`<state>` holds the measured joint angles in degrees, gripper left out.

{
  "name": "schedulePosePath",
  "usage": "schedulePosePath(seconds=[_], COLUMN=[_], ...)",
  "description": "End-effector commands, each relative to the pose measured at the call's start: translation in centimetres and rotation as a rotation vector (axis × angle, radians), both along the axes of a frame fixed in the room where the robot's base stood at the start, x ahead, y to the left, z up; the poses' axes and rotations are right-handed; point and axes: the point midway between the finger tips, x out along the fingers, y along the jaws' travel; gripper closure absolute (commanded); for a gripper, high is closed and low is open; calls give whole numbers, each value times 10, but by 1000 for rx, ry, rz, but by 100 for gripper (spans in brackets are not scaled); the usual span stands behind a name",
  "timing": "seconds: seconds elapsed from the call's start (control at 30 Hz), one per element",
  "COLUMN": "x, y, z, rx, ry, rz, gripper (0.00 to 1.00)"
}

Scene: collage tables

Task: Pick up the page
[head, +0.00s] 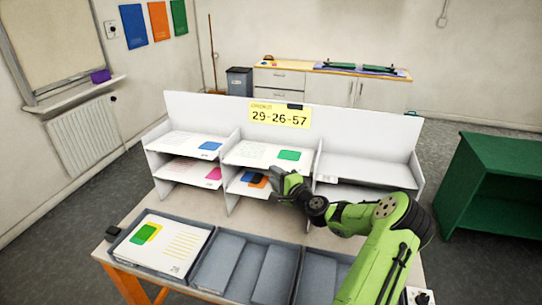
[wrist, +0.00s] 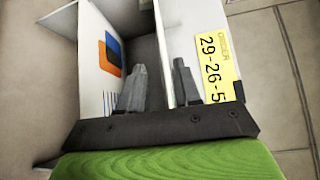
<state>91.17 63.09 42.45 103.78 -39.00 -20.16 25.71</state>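A white page (wrist: 91,75) with overlapping blue and orange patches and thin lines lies in the lower middle compartment of the white shelf unit; its dark and orange patches show in the head view (head: 258,181). My gripper (head: 278,177) is at the front of that compartment, at its right side. Other pages lie in the upper left (head: 184,142), upper middle (head: 255,152) and lower left (head: 183,169) compartments.
A yellow sign (head: 280,116) reading 29-26-57 is on the shelf's back panel. Grey trays stand at the table front; the left one holds a page (head: 172,249) with green and yellow patches, the middle one (head: 230,262) looks empty. A green cabinet (head: 485,175) stands right.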

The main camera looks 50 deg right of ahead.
Motion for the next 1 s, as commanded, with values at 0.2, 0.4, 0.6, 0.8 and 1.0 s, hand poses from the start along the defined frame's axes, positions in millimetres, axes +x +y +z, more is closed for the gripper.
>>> schedulePosePath(seconds=[0.2, 0.4, 0.6, 0.8, 1.0], x=[39, 53, 53, 53, 52], y=[-4, -8, -8, -8, -8], z=[2, -1, -1, -1, -1], rx=[-1, 0, 0, -1, -1], ry=[-2, 2, 2, 2, 2], rz=[2, 1, 1, 1, 1], gripper=[67, 67, 76, 100, 100])
